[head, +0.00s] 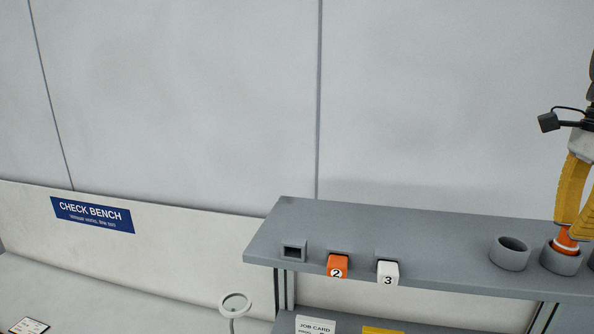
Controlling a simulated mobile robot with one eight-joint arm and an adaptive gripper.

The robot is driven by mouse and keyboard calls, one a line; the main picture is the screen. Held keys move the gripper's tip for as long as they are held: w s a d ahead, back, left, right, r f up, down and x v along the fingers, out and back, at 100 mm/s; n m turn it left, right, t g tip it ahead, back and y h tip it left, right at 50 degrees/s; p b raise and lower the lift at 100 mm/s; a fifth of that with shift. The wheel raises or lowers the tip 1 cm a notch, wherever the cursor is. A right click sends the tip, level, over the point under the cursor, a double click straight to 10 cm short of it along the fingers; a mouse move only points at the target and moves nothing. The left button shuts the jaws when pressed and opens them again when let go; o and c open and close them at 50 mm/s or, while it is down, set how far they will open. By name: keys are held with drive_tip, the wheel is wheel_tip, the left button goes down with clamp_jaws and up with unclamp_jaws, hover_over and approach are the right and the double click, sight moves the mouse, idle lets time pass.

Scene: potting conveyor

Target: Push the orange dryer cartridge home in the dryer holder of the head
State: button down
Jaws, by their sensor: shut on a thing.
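The orange dryer cartridge (565,243), with a pale band, stands in a round grey cup (561,262) on the grey shelf at the right. Its lower part is hidden in the cup, so I cannot tell how deep it sits. My gripper (573,226), with yellow fingers, points down and is shut on the upper part of the cartridge. The right edge of the view cuts off part of my gripper. I cannot make out a dryer holder of the head in this view.
An empty grey cup (511,254) stands just left. Farther left on the shelf (440,252) are an empty square socket (293,252), an orange block marked 2 (337,267) and a white block marked 3 (388,273). The check bench sign (92,215) is at left.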

idle(0.4)
drive_tip(key=shift+r+p, duration=2)
drive_tip(key=shift+r, duration=0.25)
drive_tip(key=c, duration=2.1)
unclamp_jaws()
drive_tip(key=shift+c, duration=0.2)
drive_tip(key=o, duration=0.4)
